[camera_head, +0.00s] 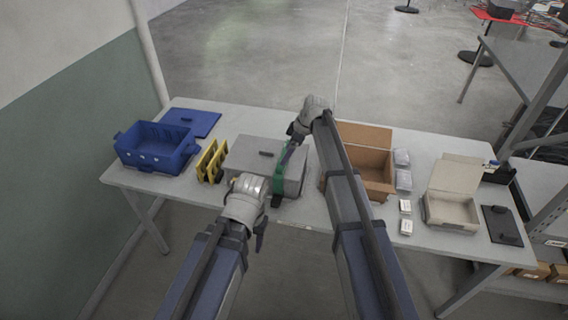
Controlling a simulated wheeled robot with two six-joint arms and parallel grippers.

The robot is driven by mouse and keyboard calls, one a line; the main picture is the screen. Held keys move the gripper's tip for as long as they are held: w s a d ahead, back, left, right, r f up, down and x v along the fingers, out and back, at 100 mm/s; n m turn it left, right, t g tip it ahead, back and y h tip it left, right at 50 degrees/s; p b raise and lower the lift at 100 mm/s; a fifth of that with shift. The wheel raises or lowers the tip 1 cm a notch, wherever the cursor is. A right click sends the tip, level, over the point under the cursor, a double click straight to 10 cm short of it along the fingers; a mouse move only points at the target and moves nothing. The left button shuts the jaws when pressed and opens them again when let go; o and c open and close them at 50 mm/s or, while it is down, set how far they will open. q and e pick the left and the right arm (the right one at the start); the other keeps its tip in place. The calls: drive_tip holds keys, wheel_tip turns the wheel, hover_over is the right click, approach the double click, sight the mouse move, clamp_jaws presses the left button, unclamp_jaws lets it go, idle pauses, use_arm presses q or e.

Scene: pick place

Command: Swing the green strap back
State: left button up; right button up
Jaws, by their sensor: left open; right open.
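A green strap (278,188) hangs at the right part of a grey box (240,155) on the table and runs down its front. Its upper part lies close to my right gripper (291,147), which is open above the box's right side. I cannot tell whether the gripper touches the strap. My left gripper (260,236) is open in front of the box at the table's front edge, apart from the strap. My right arm hides part of the area right of the box.
A blue crate (150,157) and yellow pieces (210,162) stand left of the box. An open cardboard box (374,172) stands right, with small white boxes (405,207) and a beige open case (452,210) beyond. The table (325,215) has little free room around the box.

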drive_tip(key=b+x, duration=0.2)
drive_tip(key=x, duration=0.2)
drive_tip(key=shift+b, duration=0.3)
drive_tip(key=shift+r, duration=0.1)
clamp_jaws()
idle(0.4)
